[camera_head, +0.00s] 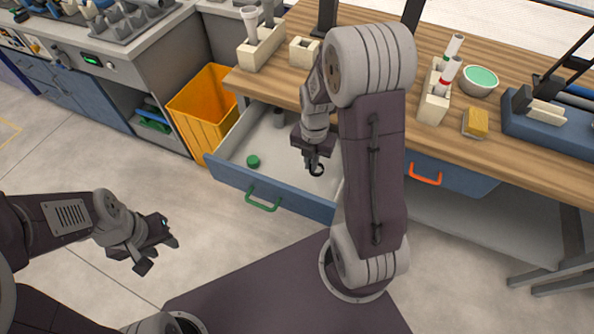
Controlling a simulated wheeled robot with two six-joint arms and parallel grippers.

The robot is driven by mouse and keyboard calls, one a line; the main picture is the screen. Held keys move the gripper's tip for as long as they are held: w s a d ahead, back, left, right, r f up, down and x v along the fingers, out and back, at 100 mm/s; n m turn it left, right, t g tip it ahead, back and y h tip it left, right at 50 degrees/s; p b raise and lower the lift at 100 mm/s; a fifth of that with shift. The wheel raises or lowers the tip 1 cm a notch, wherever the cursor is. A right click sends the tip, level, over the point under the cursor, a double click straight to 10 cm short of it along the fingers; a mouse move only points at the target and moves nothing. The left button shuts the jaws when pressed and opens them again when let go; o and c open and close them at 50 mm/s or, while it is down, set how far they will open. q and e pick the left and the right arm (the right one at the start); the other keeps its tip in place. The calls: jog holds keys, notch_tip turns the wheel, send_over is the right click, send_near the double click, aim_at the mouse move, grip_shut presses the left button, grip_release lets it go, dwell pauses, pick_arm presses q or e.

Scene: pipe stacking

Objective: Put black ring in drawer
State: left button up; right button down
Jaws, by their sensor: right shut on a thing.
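The black ring (316,171) is between the fingertips of my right gripper (314,163), which points down over the open drawer (228,177). From this view I cannot tell whether the ring touches the drawer floor. The drawer is pulled out, with a white inside and a blue front with a green handle (263,203). A green round piece (253,161) lies inside it at the left. My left gripper (160,256) is open and empty over the floor at the left. My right arm hides the drawer's right part.
An orange bin (203,106) stands left of the drawer. A closed drawer with an orange handle (425,176) is at the right. The wooden table (290,75) holds pipe holders, a green bowl (479,80), a yellow sponge (475,122) and a blue rack (550,132).

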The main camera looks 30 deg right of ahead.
aim_at(297, 181)
jog(key=a, duration=0.1)
jog(key=w+a+f, duration=0.1)
jog(key=a+f, duration=0.1)
jog(key=shift+w+a+f, duration=0.1)
jog(key=shift+w+f, duration=0.05)
jog(key=shift+w, duration=0.15)
jog(key=shift+w+a+f+b, duration=0.15)
jog(key=shift+a+b, duration=0.15)
jog(key=shift+a, duration=0.1)
notch_tip(297, 181, down, 3)
jog(key=shift+f+b, duration=0.2)
jog(key=shift+b, duration=0.5)
jog(key=shift+f, duration=0.4)
jog(key=shift+d+r, duration=0.1)
